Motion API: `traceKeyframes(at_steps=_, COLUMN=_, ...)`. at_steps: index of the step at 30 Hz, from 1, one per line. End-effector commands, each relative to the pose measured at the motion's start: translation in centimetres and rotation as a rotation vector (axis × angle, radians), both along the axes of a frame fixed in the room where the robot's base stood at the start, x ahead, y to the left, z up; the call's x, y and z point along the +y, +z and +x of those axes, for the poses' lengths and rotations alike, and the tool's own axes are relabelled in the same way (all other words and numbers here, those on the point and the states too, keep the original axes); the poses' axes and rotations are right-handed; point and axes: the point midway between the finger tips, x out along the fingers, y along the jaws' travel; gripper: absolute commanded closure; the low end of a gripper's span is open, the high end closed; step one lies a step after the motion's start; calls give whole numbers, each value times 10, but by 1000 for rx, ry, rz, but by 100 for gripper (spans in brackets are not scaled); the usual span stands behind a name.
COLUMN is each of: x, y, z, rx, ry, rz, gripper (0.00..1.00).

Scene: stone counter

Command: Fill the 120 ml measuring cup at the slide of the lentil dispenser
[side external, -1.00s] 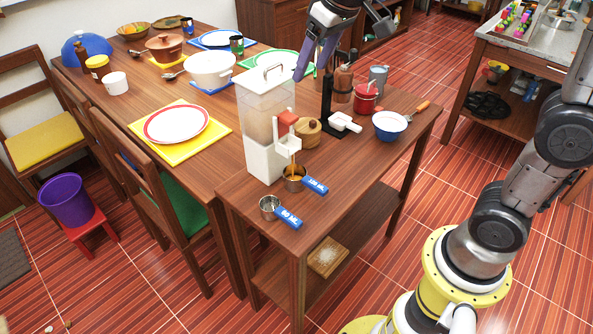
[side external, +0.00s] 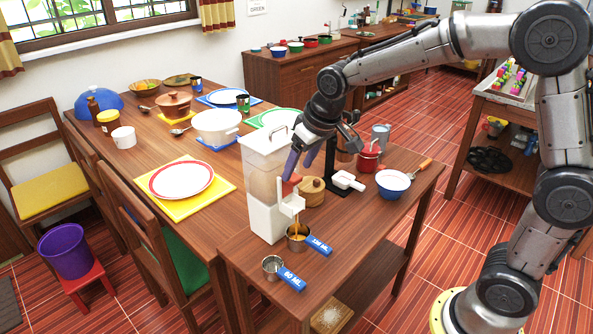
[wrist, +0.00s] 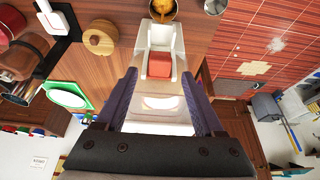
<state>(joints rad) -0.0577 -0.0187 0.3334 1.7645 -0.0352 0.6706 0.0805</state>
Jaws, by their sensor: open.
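The lentil dispenser (side external: 262,215) has a clear hopper, a white base and a red slide block (side external: 291,183) above its spout. The 120 ml measuring cup (side external: 297,243), steel with a blue handle, stands under the spout. An orange strand runs from the spout to the cup. In the wrist view, orange lentils show in the cup (wrist: 163,12). My gripper (side external: 297,172) is open at the slide. In the wrist view, its purple fingers (wrist: 158,76) lie either side of the red slide block (wrist: 159,65); I cannot tell whether they touch it.
The 60 ml cup (side external: 272,267) stands at the near left. A round wooden pot (side external: 312,192), a white scoop (side external: 347,181) and a blue-white bowl (side external: 392,183) stand to the right. A red canister (side external: 368,157) is behind. The counter's near right part is clear.

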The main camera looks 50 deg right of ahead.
Motion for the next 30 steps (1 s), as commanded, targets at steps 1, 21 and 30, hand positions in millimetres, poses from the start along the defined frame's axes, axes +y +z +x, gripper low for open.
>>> traceKeyframes(at_steps=1, x=0, y=-7, z=2, rx=3, ry=0, rz=0, gripper=30)
traceKeyframes(at_steps=21, x=0, y=-21, z=9, rx=0, ry=0, rz=0, gripper=59)
traceKeyframes(at_steps=30, x=0, y=-21, z=9, rx=0, ry=0, rz=0, gripper=100)
